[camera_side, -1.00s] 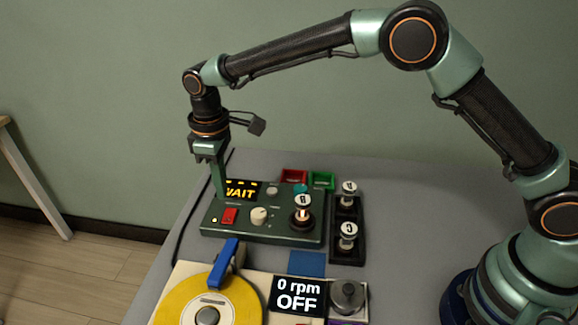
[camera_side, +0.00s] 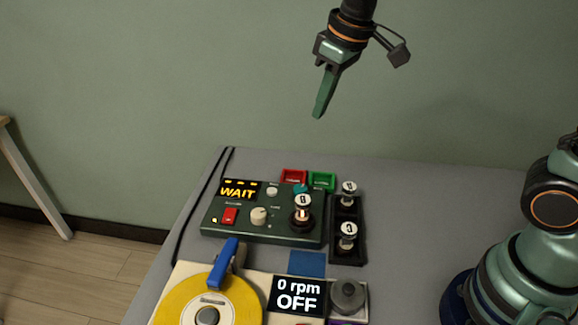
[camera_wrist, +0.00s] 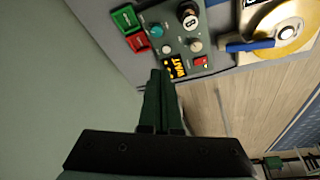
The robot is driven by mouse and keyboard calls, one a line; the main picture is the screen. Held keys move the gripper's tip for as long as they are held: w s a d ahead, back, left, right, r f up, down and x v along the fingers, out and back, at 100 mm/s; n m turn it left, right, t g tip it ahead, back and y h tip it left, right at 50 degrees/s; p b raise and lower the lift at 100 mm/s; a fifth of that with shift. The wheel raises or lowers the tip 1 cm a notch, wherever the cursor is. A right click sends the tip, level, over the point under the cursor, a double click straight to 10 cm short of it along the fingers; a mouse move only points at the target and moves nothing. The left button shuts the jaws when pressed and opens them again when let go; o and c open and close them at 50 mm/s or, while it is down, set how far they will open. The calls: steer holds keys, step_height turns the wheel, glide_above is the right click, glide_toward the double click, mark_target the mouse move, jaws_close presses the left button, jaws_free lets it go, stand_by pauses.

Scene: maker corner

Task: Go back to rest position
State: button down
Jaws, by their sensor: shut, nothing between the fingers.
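My gripper (camera_side: 318,112) is shut and empty, high above the back of the table and well clear of everything on it. In the wrist view its green fingers (camera_wrist: 158,80) are together, pointing toward the green control box. The green control box (camera_side: 262,227) stands on the grey table (camera_side: 430,195). Its display (camera_side: 239,190) reads "WAIT" in yellow. A red switch (camera_side: 230,215), a pale knob (camera_side: 259,215) and a white-topped part (camera_side: 303,205) are on the box.
A black holder (camera_side: 347,258) with two white-topped parts stands right of the box. A red bin (camera_side: 293,176) and a green bin (camera_side: 322,180) sit behind. In front is a yellow disc (camera_side: 235,300) with a blue arm (camera_side: 224,264) and a display (camera_side: 298,295) reading "0 rpm OFF".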

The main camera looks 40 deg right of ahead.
steer(key=s+d+f+m+t, duration=0.1)
steer(key=s+d+m+t, duration=0.1)
steer(key=s+d, duration=0.6)
steer(key=shift+s+m+h, duration=0.4)
steer(key=shift+s+m, duration=0.4)
steer(key=shift+s, duration=0.4)
